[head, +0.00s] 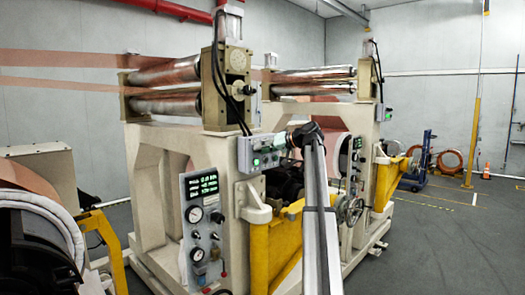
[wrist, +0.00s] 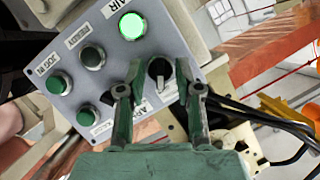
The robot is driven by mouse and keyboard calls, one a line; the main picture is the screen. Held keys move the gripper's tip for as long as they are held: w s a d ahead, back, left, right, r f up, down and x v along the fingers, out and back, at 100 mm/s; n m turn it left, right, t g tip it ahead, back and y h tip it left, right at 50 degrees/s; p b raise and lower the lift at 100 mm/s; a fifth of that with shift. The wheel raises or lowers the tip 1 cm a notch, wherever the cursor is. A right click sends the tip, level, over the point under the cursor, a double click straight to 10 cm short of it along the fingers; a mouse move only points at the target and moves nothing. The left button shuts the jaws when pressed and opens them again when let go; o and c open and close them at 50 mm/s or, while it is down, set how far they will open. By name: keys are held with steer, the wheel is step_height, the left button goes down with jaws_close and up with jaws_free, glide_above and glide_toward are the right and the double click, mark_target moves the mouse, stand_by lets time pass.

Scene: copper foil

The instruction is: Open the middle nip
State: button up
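In the head view, a nip of two stacked rollers (head: 165,90) sits on the nearer cream machine. A second roller pair (head: 313,80) stands behind it; I cannot tell by label which is the middle nip. The grey control box (head: 260,151) is on the nearer machine's side. In the wrist view its panel (wrist: 118,66) shows a lit green lamp (wrist: 132,26) labelled AIR, several unlit buttons and a black selector knob (wrist: 159,68). My gripper (wrist: 160,75) is open, its fingers on either side of the knob with gaps visible. It also shows in the head view (head: 297,137).
A gauge panel (head: 205,225) with green readouts is below left of the box. Yellow guards (head: 275,250) and a handwheel (head: 349,209) are close to my arm. Black cables (wrist: 265,118) run right of my gripper. The floor at right is open.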

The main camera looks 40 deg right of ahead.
steer(key=v, duration=1.1)
steer(key=shift+s+d, duration=0.15)
steer(key=shift+s, duration=0.2)
